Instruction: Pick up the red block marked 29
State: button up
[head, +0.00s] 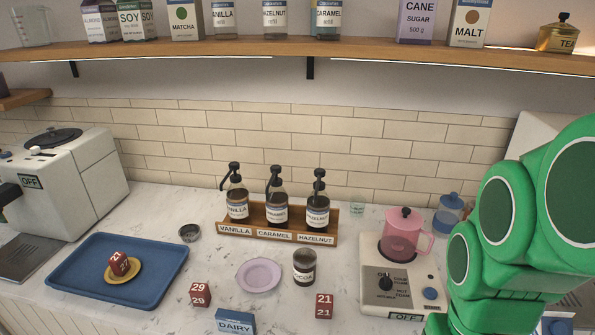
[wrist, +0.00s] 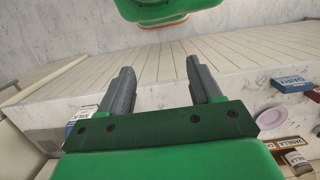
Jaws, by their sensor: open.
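The red block marked 29 (head: 200,294) sits on the marble counter in the head view, right of the blue tray and left of the lilac plate. A red block marked 21 (head: 324,306) stands to its right, near the counter's front edge. Another red block (head: 118,264) sits on a yellow saucer on the blue tray; its number is partly turned away. My gripper (wrist: 165,78) shows in the wrist view with its two grey fingers apart and nothing between them. In the head view only my green arm shows at the right, far from block 29.
The blue tray (head: 66,292), lilac plate (head: 244,286), cocoa tin (head: 305,267) and blue DAIRY box (head: 235,322) surround the block. A syrup rack (head: 278,236) stands behind. A frother with a pink jug (head: 405,235) is at right. A loaded shelf (head: 230,47) overhangs the counter.

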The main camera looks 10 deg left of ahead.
jog(key=w+a+m+y, duration=0.2)
jog(key=w+a+y, duration=0.35)
jog(key=a, duration=0.75)
jog(key=m+y, duration=0.8)
jog(key=m, duration=0.7)
send_over(207, 290)
jog(key=d, duration=0.5)
jog(key=f, duration=1)
jog(key=w+f, duration=0.1)
jog(key=f, duration=0.4)
jog(key=shift+d+f, duration=0.15)
jog(key=shift+f, duration=1.05)
jog(key=shift+x, duration=1.25)
jog(key=shift+s+r+x, duration=0.1)
jog(key=shift+r+x, duration=0.05)
jog(key=shift+x, duration=0.6)
jog(key=shift+s+r+x, duration=0.1)
jog(key=shift+x, duration=1.85)
jog(key=shift+w, duration=0.1)
jog(key=shift+c, duration=0.5)
jog(key=c, duration=0.9)
